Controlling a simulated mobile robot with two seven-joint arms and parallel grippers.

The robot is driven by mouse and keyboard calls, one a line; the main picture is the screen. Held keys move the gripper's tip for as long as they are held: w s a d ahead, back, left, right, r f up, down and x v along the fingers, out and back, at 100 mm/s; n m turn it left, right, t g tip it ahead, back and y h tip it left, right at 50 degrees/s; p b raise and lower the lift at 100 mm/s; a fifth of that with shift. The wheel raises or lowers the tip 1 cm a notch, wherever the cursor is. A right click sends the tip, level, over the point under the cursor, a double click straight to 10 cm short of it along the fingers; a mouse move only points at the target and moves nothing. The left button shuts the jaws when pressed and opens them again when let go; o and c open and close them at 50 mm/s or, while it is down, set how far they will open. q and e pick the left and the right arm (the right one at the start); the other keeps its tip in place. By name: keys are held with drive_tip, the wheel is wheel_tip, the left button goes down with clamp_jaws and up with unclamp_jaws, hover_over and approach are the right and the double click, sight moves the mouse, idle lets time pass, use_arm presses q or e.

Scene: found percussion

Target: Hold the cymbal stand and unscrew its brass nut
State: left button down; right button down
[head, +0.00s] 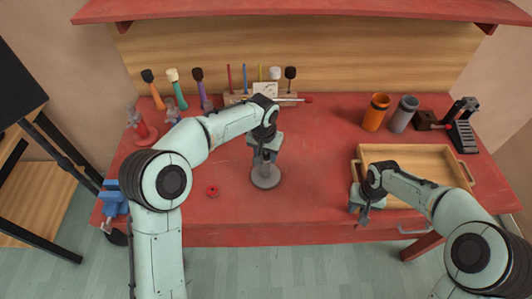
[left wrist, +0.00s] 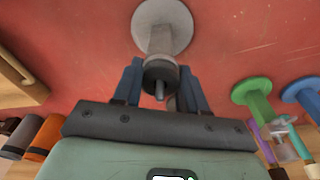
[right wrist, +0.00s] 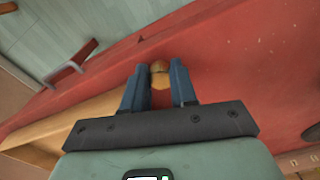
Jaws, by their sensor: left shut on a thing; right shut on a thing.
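The cymbal stand (head: 266,178) is upright on the red bench, with a round grey base. My left gripper (head: 266,154) is shut on its upper post; in the left wrist view the stand's base (left wrist: 162,22) shows beyond the fingers and a bare grey rod tip (left wrist: 160,91) sticks out of a dark collar. No nut shows on that tip. My right gripper (head: 364,213) is by the left front corner of the wooden tray, well apart from the stand. In the right wrist view it is shut on a small gold-brown piece, the brass nut (right wrist: 158,75) by its look.
The wooden tray (head: 418,150) is at the right, looking empty. Orange (head: 376,112) and grey (head: 403,114) cups stand behind the tray. Mallets (head: 179,88) stand at the back left. The front middle of the bench is clear.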

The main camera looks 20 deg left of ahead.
use_arm(q)
drive_tip(key=shift+f, duration=0.1)
drive_tip(key=c, duration=0.6)
unclamp_jaws()
